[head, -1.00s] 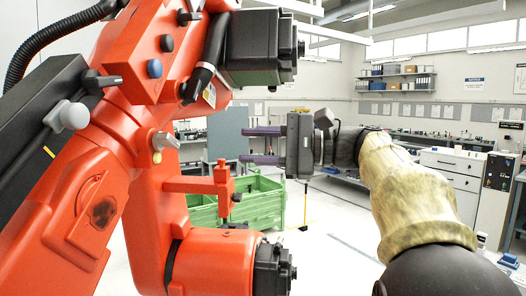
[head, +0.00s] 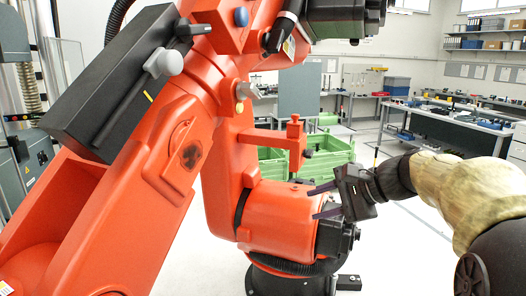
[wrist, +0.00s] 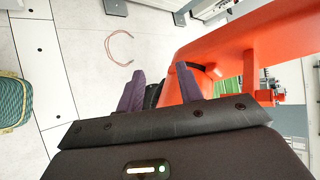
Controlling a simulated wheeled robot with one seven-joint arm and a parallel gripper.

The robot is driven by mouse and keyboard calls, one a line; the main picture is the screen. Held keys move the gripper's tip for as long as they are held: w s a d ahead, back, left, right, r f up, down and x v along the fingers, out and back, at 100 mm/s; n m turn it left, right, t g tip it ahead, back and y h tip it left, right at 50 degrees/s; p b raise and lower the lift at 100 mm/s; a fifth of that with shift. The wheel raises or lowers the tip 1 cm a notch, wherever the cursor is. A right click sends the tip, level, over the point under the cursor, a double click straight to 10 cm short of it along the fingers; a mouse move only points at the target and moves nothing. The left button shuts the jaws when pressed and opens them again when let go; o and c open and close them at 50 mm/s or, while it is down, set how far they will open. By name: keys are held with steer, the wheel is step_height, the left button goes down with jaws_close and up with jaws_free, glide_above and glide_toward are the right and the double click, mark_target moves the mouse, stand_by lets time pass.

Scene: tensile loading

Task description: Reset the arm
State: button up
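My gripper (head: 311,204) is at the end of my beige-sleeved arm, in the right half of the head view. Its two purple fingers point left and are spread apart with nothing between them. In the head view they overlap the orange round base of a large orange industrial arm (head: 160,165); I cannot tell whether they touch it. In the wrist view my gripper (wrist: 159,69) is also open and empty, with the orange arm (wrist: 240,48) close on its right side.
Green crates (head: 330,150) stand behind the orange arm. A long workbench (head: 450,130) is at the back right. The wrist view shows a thin reddish loop (wrist: 119,48) on the floor and a green coiled object (wrist: 15,118) at the left edge.

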steer(key=s+f+n+g+h, duration=0.1)
steer(key=s+f+n+h, duration=0.2)
steer(key=f, duration=0.5)
steer(key=s+d+f+n+g+h, duration=0.1)
steer(key=s+f+n+h, duration=0.2)
steer(key=s+f+n, duration=0.2)
steer(key=s+f+n+g+h+p, duration=0.1)
steer(key=s+f+n+h, duration=0.2)
steer(key=s+f, duration=0.5)
step_height(320, 180, down, 5)
steer(key=shift+d+r+n, duration=0.1)
steer(key=shift+d+n, duration=0.3)
steer(key=shift+n, duration=0.2)
